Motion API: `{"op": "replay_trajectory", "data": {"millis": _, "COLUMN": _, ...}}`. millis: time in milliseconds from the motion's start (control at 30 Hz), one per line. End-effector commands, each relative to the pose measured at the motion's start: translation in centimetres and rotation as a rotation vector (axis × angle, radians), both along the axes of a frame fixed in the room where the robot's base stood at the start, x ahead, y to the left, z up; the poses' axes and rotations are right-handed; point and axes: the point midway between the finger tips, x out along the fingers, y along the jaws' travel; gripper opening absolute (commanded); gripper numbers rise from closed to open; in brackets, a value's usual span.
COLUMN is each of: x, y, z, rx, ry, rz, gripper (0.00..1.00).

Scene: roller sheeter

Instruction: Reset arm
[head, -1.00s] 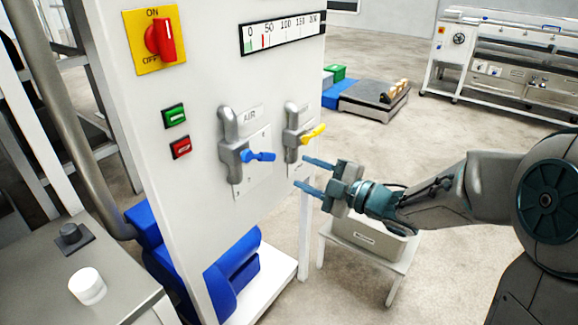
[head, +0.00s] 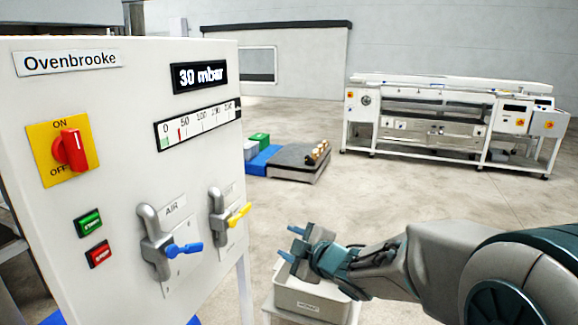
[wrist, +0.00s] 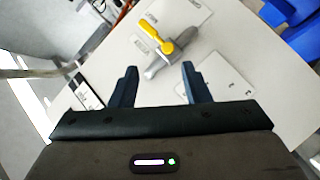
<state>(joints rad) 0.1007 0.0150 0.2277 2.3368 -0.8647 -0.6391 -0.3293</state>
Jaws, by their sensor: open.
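My gripper (head: 291,244) is open and empty in the head view, to the right of the white control panel and apart from it. In the wrist view my gripper's two dark fingers (wrist: 157,85) stand apart with nothing between them. Beyond them is the valve with the yellow handle (wrist: 168,46). That yellow handle (head: 238,214) is also on the panel in the head view. The valve with the blue handle (head: 184,249) is to its left.
The white control panel (head: 105,170) carries a red switch (head: 70,149) on a yellow plate, green and red buttons, and a display reading 30 mbar. A grey bin (head: 310,303) stands below my gripper. A long machine (head: 430,115) stands at the back.

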Motion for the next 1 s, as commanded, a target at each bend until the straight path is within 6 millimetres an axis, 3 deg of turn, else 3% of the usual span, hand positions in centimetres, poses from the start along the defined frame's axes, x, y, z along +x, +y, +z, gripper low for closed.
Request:
{"op": "replay_trajectory", "data": {"millis": 33, "x": -0.1, "y": -1.8, "z": 1.0, "rx": -0.006, "ry": 0.042, "rz": -0.094, "gripper": 0.43}}
{"op": "replay_trajectory", "data": {"millis": 133, "x": -0.7, "y": -5.5, "z": 1.4, "rx": 0.001, "ry": 0.149, "rz": -0.292, "gripper": 0.43}}
{"op": "replay_trajectory", "data": {"millis": 267, "x": -3.0, "y": -10.1, "z": 1.7, "rx": 0.039, "ry": 0.303, "rz": -0.537, "gripper": 0.43}}
{"op": "replay_trajectory", "data": {"millis": 400, "x": -7.2, "y": -13.9, "z": 1.7, "rx": 0.108, "ry": 0.49, "rz": -0.78, "gripper": 0.43}}
{"op": "replay_trajectory", "data": {"millis": 500, "x": -10.9, "y": -15.6, "z": 1.6, "rx": 0.171, "ry": 0.638, "rz": -0.933, "gripper": 0.43}}
{"op": "replay_trajectory", "data": {"millis": 700, "x": -18.6, "y": -16.4, "z": 1.3, "rx": 0.301, "ry": 0.942, "rz": -1.156, "gripper": 0.43}}
{"op": "replay_trajectory", "data": {"millis": 800, "x": -21.5, "y": -16.0, "z": 1.3, "rx": 0.344, "ry": 1.059, "rz": -1.214, "gripper": 0.43}}
{"op": "replay_trajectory", "data": {"millis": 1000, "x": -24.0, "y": -15.4, "z": 1.3, "rx": 0.377, "ry": 1.17, "rz": -1.257, "gripper": 0.43}}
